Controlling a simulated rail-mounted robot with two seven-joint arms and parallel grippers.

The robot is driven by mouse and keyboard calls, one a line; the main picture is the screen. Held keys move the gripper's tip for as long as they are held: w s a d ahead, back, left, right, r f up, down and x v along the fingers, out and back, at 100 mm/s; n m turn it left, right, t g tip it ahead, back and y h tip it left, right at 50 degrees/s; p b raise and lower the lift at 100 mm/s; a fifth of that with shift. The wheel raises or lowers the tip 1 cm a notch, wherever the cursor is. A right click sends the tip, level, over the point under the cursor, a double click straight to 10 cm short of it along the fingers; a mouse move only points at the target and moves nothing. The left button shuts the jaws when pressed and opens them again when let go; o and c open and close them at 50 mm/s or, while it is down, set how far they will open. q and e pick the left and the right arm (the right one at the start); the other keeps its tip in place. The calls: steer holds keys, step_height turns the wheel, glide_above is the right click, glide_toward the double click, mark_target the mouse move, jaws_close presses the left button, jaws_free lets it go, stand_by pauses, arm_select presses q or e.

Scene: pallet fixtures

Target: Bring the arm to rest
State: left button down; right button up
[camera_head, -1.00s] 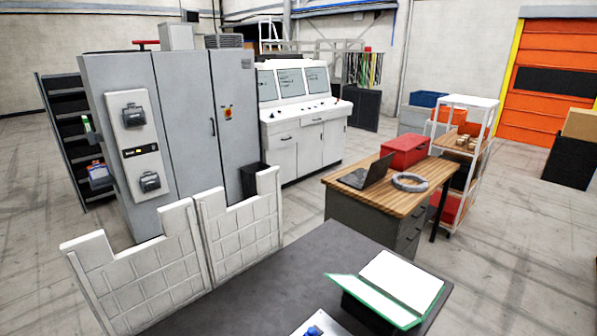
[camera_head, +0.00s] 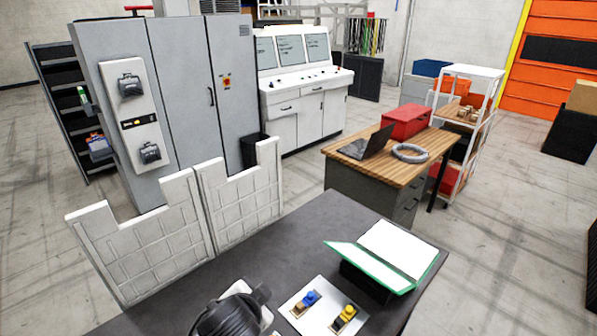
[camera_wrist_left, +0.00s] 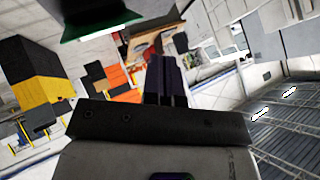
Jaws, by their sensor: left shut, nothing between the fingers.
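My left gripper (camera_wrist_left: 166,64) shows in the left wrist view, its two dark fingers together with nothing between them. The wrist view is tilted, with the ceiling at its right side, and the fingers point out into the room, clear of any object. In the head view a dark, rounded part of my arm with a white shell stands over the near edge of the dark table (camera_head: 310,232). The fingers cannot be made out there. My right gripper is in neither view.
On the table are a plate (camera_head: 297,307) with blue and yellow parts and an open green-edged folder (camera_head: 385,255). White panels (camera_head: 150,240) stand along its left edge. A wooden desk (camera_head: 345,165) with a laptop stands behind. The table's middle is clear.

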arm_select(q)
steer(key=s+a+r+n+p, duration=0.2)
steer(key=s+a+n+p, duration=0.25)
steer(key=s+a, duration=0.65)
steer(key=s+f+n+g+p, duration=0.1)
steer(key=s+f+g, duration=0.1)
steer(key=s+f, duration=0.3)
steer(key=s+a+f+n+g+p, duration=0.1)
steer(key=s+f, duration=0.3)
steer(key=s, duration=0.7)
steer(key=s+a+f+n+g+y+p, duration=0.1)
steer(key=s+f+g, duration=0.2)
steer(key=s+f, duration=0.2)
steer(key=s, duration=0.3)
steer(key=shift+f+p, duration=0.35)
steer(key=shift+p, duration=0.05)
